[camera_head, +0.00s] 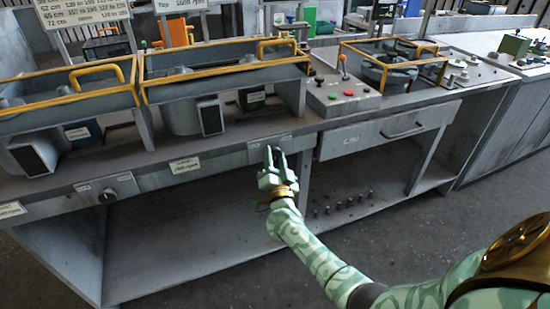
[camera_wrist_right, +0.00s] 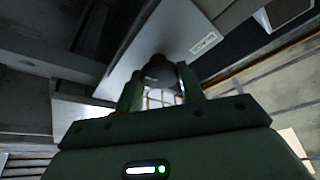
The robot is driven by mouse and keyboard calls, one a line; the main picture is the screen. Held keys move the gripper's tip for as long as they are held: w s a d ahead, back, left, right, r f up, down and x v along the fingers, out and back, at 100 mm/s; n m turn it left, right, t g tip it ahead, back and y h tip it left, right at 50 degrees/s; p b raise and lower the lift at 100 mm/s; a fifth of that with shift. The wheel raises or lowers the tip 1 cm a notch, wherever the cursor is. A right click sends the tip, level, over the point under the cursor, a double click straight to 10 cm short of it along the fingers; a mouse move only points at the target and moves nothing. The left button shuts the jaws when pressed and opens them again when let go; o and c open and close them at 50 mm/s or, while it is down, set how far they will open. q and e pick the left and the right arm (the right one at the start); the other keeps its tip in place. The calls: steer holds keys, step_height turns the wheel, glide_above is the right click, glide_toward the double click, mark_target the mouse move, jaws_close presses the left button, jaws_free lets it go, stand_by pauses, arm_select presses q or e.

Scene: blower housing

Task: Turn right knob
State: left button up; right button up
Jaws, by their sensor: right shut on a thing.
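The right knob (camera_wrist_right: 158,70) is a dark round knob on the grey front panel, seen in the right wrist view between the two finger tips. My right gripper (camera_head: 273,158) reaches up to the panel beneath the bench top, and its fingers are shut on the knob. In the wrist view the gripper (camera_wrist_right: 160,82) has one finger on each side of the knob. In the head view the gripper mostly hides the knob. A second, dark knob (camera_head: 108,196) sits on the same panel further left. My left gripper is not in view.
The grey bench (camera_head: 220,150) carries yellow-railed housings (camera_head: 225,65) and a control box (camera_head: 340,97) with coloured buttons. A closed drawer (camera_head: 390,132) is right of the gripper. Several small pegs (camera_head: 345,203) stand on the lower shelf. The floor in front is clear.

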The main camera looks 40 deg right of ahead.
steer(key=o, duration=1)
steer(key=shift+c, duration=0.2)
arm_select(q)
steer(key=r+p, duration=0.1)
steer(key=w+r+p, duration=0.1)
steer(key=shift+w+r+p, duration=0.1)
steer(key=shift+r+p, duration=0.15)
steer(key=shift+p, duration=0.15)
arm_select(e)
steer(key=v, duration=1.6)
steer(key=shift+f, duration=0.25)
steer(key=shift+s+a, duration=0.1)
steer(key=shift+s, duration=0.05)
